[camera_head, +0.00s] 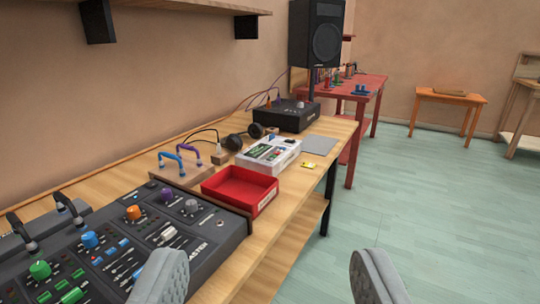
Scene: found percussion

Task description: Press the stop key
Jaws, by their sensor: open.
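My gripper (268,258) is open and empty at the bottom of the view. Its two grey fingers are wide apart, in front of the long wooden table (262,233) and the floor. I cannot make out a key marked stop. A white device (287,157) with green, dark and other small controls sits on the table beyond a red tray. A large dark mixing console (200,239) with coloured knobs, small keys and faders lies at the near left. The left finger overlaps its near edge. Labels on both are too small to read.
The red tray (240,201) stands between console and white device. Headphones (233,142), a black box (286,118), a grey pad (318,145) and a yellow item (309,165) lie further back. A tall speaker (316,36) stands behind. The green floor (400,210) at right is clear.

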